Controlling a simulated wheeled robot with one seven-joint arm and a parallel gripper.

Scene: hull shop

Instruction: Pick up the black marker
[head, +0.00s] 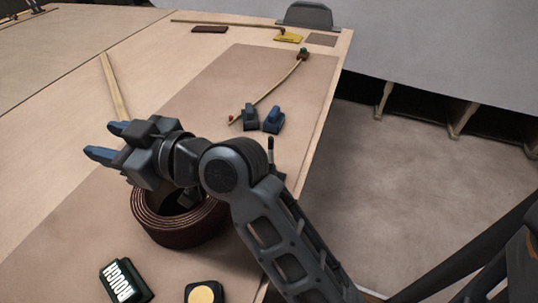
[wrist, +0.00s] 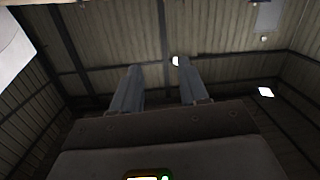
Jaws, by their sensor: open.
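A slim, dark, upright object that looks like the black marker (head: 271,146) stands on the brown mat near the table's right edge. It has a pale band, and its lower part is hidden behind my arm. My gripper (head: 107,141) is left of it, raised over the table, with its blue-tipped fingers pointing left. The fingers are apart, with nothing between them. The wrist view shows the open fingers (wrist: 160,85) against the shed's walls and roof; no marker shows there.
A brown coiled roll (head: 170,236) lies below my gripper. A block marked ROUGH (head: 126,283) and a yellow-topped tin (head: 203,294) are in front. Two small blue-and-dark tools (head: 272,121) and a thin rod (head: 268,92) lie beyond the marker. The table's left side is mostly clear.

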